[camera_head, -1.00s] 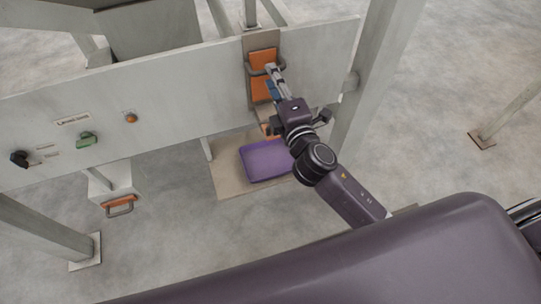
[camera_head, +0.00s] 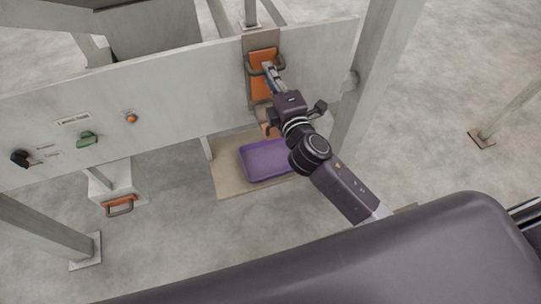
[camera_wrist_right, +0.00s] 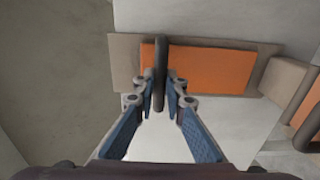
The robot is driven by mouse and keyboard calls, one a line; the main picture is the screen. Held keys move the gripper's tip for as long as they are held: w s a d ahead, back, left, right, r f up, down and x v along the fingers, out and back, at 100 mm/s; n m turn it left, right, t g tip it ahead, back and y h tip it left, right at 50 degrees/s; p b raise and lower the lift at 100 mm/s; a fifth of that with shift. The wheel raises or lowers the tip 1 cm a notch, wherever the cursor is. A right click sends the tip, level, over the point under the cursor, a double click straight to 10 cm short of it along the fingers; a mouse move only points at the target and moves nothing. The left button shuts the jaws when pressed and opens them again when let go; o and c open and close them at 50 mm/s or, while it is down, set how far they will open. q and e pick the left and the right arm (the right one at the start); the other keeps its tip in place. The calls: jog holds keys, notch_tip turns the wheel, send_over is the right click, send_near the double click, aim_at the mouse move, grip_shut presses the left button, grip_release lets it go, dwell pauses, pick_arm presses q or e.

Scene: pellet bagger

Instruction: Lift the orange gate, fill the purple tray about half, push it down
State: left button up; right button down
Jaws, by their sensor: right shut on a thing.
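The orange gate (camera_head: 261,86) is a flat plate in a beige frame on the grey panel, with a dark bar handle across it. The gate also shows in the right wrist view (camera_wrist_right: 215,70), with its handle (camera_wrist_right: 160,60) between my fingers. My right gripper (camera_head: 268,68) is shut on this handle. The purple tray (camera_head: 262,162) lies below the gate on a beige board. Its visible floor looks bare; its right end is partly behind my right arm. My left gripper is not in view.
The grey panel (camera_head: 190,85) carries a green knob (camera_head: 87,139), a black knob (camera_head: 19,158) and an orange button (camera_head: 131,118). A box with an orange handle (camera_head: 118,205) stands lower left. Posts flank the panel. Open floor lies left of the beige board (camera_head: 228,180).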

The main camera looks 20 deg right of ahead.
jog(key=shift+r, duration=0.1)
notch_tip(320, 180, up, 5)
jog(key=p, duration=0.4)
dwell(0.3)
jog(key=shift+f, duration=0.25)
dwell(6.7)
